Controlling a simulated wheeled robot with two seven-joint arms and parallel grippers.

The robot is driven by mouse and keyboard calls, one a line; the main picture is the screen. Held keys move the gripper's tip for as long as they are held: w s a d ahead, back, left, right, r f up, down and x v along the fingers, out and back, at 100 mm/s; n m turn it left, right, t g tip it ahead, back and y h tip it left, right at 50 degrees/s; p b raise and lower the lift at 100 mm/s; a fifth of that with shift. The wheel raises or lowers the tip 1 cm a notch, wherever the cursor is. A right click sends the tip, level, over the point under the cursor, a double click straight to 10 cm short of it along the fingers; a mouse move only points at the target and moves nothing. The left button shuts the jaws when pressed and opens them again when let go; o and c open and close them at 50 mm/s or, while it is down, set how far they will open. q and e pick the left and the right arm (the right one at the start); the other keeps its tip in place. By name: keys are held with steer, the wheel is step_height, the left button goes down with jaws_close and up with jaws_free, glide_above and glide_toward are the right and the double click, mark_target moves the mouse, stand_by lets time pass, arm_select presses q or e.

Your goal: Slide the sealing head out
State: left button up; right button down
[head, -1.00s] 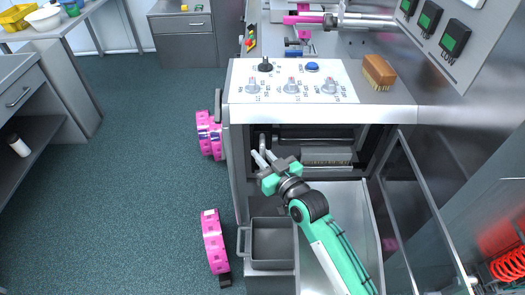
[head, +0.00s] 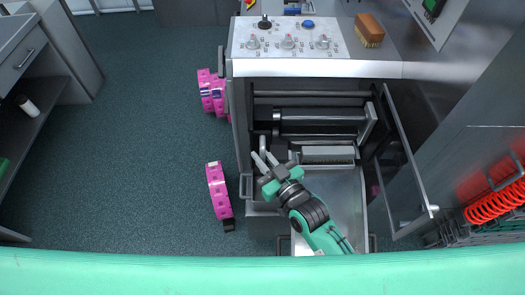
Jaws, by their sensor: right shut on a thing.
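The sealing head, which I take to be the pale grey ribbed block (head: 328,154), sits low in the open bay of the machine, at the front of the opening. My right gripper (head: 265,160) is just to its left, by a pale upright bar (head: 263,144). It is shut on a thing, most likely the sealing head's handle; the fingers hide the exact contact. My left gripper is out of view.
A dark roller (head: 318,117) lies across the bay behind the block. The clear door (head: 404,160) stands open at the right. A metal tray (head: 345,200) lies below. The control panel (head: 290,38) and a wooden brush (head: 369,29) are above.

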steer(key=shift+s+f, duration=0.1)
steer(key=shift+f, duration=0.05)
steer(key=c, duration=1.5)
jaws_free()
steer(key=shift+s, duration=0.2)
steer(key=shift+d, duration=0.1)
steer(key=b+v, duration=0.3)
steer(key=v, duration=1)
steer(key=shift+s, duration=0.35)
